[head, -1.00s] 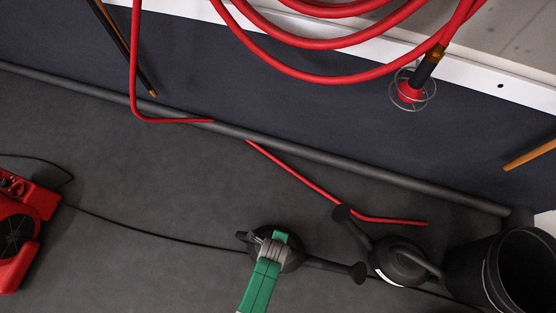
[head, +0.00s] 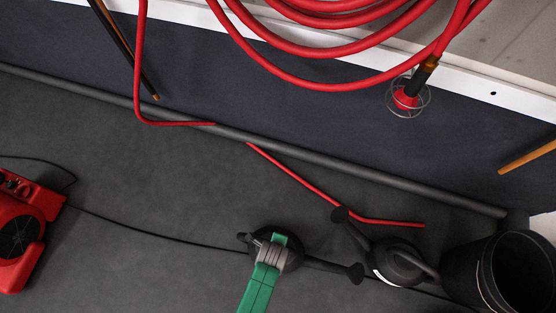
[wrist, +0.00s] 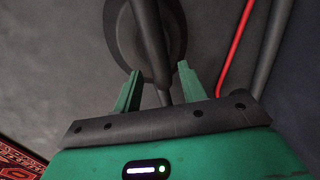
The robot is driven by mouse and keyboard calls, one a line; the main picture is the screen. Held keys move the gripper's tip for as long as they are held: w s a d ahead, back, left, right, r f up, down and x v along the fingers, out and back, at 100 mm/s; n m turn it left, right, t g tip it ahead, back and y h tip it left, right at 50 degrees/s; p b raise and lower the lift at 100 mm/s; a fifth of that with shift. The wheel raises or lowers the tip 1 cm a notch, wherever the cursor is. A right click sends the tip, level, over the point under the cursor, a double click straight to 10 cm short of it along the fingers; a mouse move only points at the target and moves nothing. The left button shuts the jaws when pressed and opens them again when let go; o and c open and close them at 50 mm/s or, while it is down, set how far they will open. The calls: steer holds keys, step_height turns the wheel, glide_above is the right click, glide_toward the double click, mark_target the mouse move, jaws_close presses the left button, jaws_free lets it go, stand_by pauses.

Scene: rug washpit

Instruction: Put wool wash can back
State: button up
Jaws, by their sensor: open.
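Two black watering cans stand on the dark floor; I cannot tell which is the wool wash can. One watering can (head: 294,256) is at bottom centre in the head view, its spout pointing right. My green-and-grey gripper (head: 271,243) is over it and hides part of its top. In the wrist view my gripper (wrist: 158,73) is open, with the can's dark handle (wrist: 148,35) between and beyond its fingertips. I cannot tell whether they touch. The other watering can (head: 398,262), with a white label edge, stands to the right, its spout pointing up-left.
A black bucket (head: 470,275) stands right of the cans. A red blower (head: 22,235) is at far left, with a black cable (head: 150,229) running behind the cans. A red hose (head: 300,180) crosses a grey pipe (head: 360,166) by the wall.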

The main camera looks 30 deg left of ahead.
steer(key=p+v, duration=0.1)
steer(key=v, duration=0.5)
steer(key=shift+r+p, duration=0.15)
steer(key=shift+p, duration=0.25)
steer(key=w+r+n+t, duration=0.4)
steer(key=w+r+t, duration=0.3)
steer(key=w+r, duration=1.55)
steer(key=w+d+r+n+t, duration=0.1)
steer(key=w+r+n+t, duration=0.15)
steer(key=r, duration=0.85)
steer(key=w+d+r+n+t, duration=0.1)
steer(key=w+r+t, duration=0.15)
steer(key=r, duration=0.85)
step_height(320, 180, up, 19)
steer(key=s+d+n+t, duration=0.2)
steer(key=n+t, duration=0.1)
steer(key=t, duration=0.2)
steer(key=s+d+r+n+t, duration=0.1)
steer(key=s+r+n+t, duration=0.1)
steer(key=s+r, duration=0.4)
steer(key=s+d+r+n+t, duration=0.2)
steer(key=s+r, duration=0.4)
steer(key=r, duration=0.7)
steer(key=shift+d+r+t+h, duration=0.35)
steer(key=shift+r+t+h, duration=0.05)
steer(key=shift+t, duration=0.5)
